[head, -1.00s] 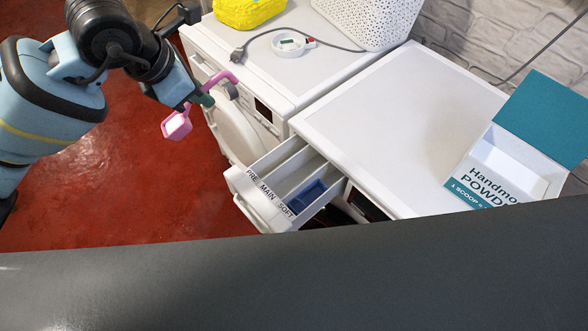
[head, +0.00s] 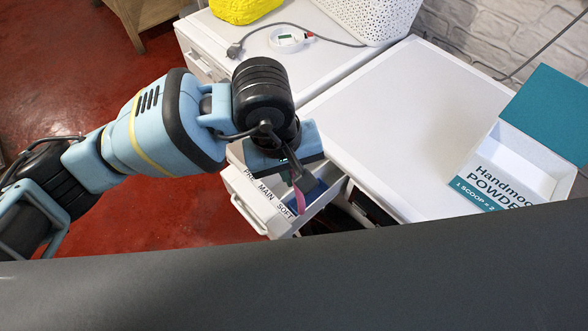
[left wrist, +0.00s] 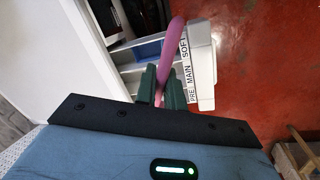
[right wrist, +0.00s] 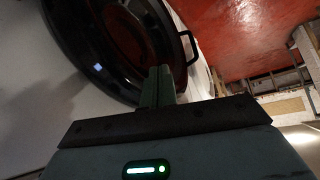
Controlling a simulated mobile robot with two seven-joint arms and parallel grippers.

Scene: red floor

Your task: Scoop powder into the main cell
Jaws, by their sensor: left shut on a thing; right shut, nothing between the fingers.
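The detergent drawer (head: 262,203) is pulled out, with its front marked PRE, MAIN and SOFT. The drawer front also shows in the left wrist view (left wrist: 203,65). My left gripper (head: 294,172) is above the drawer, shut on the pink scoop (head: 299,198). The handle of the scoop passes between the fingers in the left wrist view (left wrist: 171,52). The scoop points down and looks narrow; its bowl and contents cannot be made out. My arm hides much of the compartments. My right gripper (right wrist: 157,86) is shut and empty. The open powder box (head: 470,192) stands at the right.
A blue insert (head: 325,186) sits in the drawer's SOFT side. White machine tops (head: 390,110) lie behind; the nearer one is mostly clear. A white basket (head: 375,18), yellow item (head: 240,8) and cable are at the back. A dark round door (right wrist: 120,45) is close to my right gripper.

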